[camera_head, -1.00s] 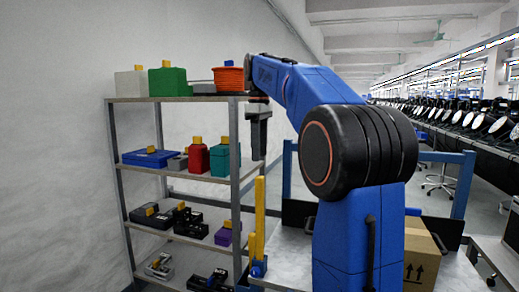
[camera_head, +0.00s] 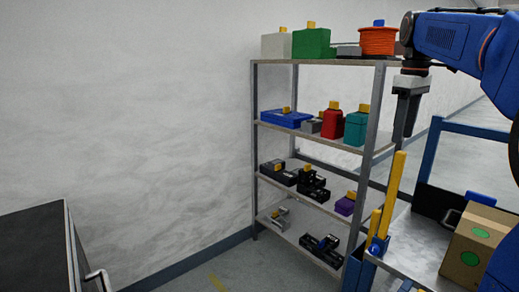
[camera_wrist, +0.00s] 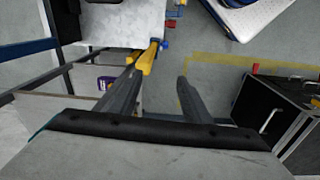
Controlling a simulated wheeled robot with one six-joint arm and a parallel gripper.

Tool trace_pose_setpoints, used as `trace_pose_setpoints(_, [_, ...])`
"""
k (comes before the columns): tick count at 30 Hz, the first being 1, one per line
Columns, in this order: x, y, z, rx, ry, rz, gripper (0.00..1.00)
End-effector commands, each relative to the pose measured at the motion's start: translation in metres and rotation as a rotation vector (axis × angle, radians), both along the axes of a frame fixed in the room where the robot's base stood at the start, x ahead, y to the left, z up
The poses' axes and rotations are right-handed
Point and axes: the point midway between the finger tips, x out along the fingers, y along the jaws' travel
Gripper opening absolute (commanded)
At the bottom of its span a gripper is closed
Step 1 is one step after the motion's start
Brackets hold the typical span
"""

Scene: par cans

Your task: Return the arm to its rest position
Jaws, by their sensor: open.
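My blue arm (camera_head: 452,40) reaches in from the right edge of the head view. My gripper (camera_head: 405,135) hangs pointing down beside the right end of the shelf rack. In the wrist view my gripper (camera_wrist: 158,84) shows two dark fingers apart, with nothing held between them. A yellow post (camera_wrist: 147,60) shows beyond the fingers there, close to the left one. Whether the gripper touches the rack cannot be told from the head view.
The metal rack (camera_head: 260,165) holds boxes and tools on several shelves. A yellow post (camera_head: 392,195) stands by a grey cart top (camera_head: 412,245) carrying a cardboard box (camera_head: 480,245). A black case (camera_head: 35,250) is at lower left. Floor between case and rack is clear.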

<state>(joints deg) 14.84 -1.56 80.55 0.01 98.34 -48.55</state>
Motion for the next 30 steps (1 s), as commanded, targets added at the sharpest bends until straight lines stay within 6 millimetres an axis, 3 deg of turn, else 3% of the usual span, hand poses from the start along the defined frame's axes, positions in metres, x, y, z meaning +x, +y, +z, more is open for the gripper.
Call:
trace_pose_setpoints(3, [-0.029, 0.022, -0.017, -0.004, -0.036, -0.054, 0.44])
trace_pose_setpoints(14, [-0.112, 0.073, -0.089, 0.01, -0.152, -0.232, 0.44])
trace_pose_setpoints(23, [-0.184, 0.105, -0.169, 0.051, -0.248, -0.378, 0.44])
trace_pose_setpoints(30, [-0.239, 0.122, -0.242, 0.1, -0.316, -0.489, 0.44])
